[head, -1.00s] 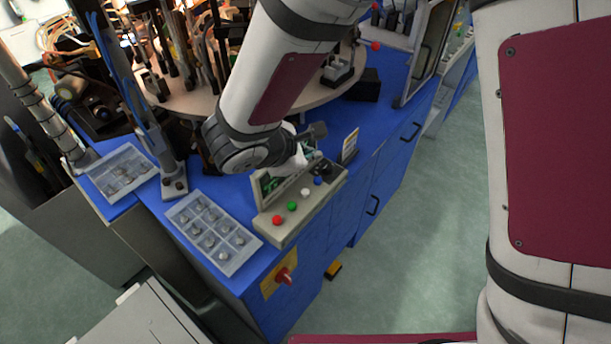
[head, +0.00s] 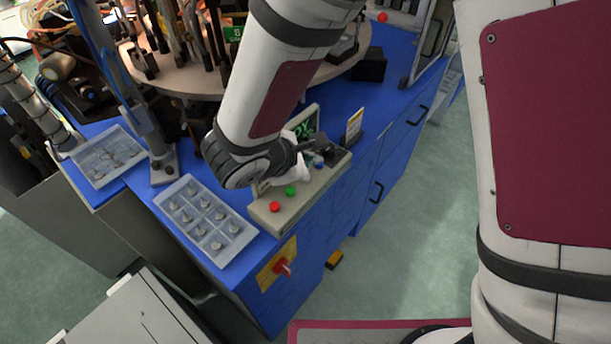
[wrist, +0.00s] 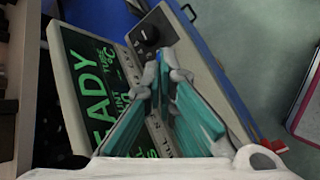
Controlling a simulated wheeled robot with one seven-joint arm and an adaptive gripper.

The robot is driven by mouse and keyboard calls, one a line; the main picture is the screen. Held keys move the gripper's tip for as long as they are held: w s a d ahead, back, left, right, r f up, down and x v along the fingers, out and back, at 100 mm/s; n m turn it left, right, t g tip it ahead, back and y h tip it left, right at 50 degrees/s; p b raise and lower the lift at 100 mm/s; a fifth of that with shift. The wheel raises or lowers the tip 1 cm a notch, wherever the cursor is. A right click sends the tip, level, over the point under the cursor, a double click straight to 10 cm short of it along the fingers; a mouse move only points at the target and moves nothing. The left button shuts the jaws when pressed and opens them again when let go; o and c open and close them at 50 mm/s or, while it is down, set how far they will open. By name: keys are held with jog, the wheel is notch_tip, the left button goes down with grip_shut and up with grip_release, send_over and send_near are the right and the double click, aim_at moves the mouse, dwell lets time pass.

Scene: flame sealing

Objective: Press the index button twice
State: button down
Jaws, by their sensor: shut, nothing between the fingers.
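The control box (head: 262,213) sits at the front edge of the blue bench, with a row of coloured buttons. A red button (head: 275,206), a green button (head: 291,191) and a blue button (head: 319,164) show in the head view; the white one is hidden. No readable label tells me which is the index button. My gripper (wrist: 163,72) is shut and empty, over the box's panel beside a black knob (wrist: 148,35). The fingers cover part of the panel, and I cannot tell whether they touch it. The green-lettered screen (wrist: 88,75) is left of them.
Two clear compartment trays with small parts, one near (head: 213,258) and one farther left (head: 97,177), lie on the bench. A red rotary switch (head: 283,267) is on the bench front. A small upright card (head: 354,128) stands behind the box.

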aim_at(308, 178)
jog(key=shift+f+b, duration=0.45)
jog(key=shift+f, duration=0.25)
jog(key=shift+f+b, duration=0.9)
jog(key=shift+b, duration=0.3)
dwell(1.8)
jog(key=shift+r, duration=0.1)
jog(key=shift+r+p, duration=0.55)
jog(key=shift+r, duration=0.4)
jog(key=shift+r+p, duration=1.6)
jog(key=shift+r, duration=0.75)
